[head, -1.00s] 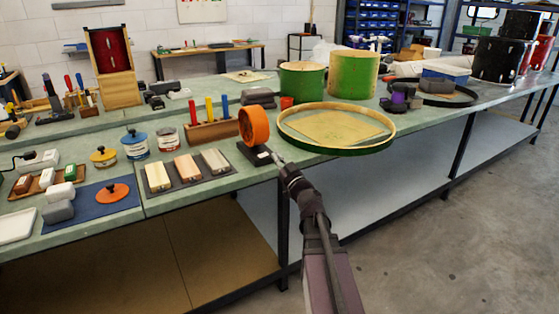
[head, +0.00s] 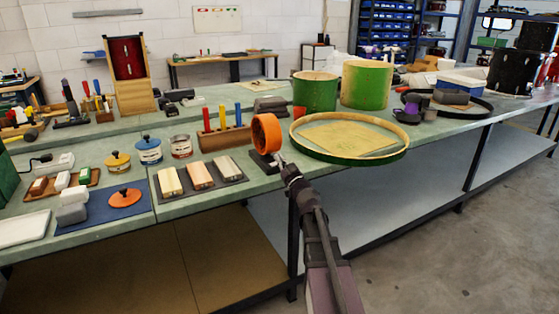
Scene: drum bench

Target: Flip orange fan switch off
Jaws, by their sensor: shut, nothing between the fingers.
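The orange fan (head: 267,133) stands on a dark base (head: 263,161) near the front edge of the bench. Its round orange housing faces left and toward me. The switch is too small to make out and may be hidden by my gripper. My gripper (head: 281,160) is shut and empty, with its tip at the front right of the fan's base. I cannot tell whether the tip touches the base or the switch.
Wooden blocks on a dark mat (head: 235,178) lie to the left. A wooden rack (head: 225,138) with coloured-handled tools stands behind. Green drums (head: 316,93) stand at the back right.

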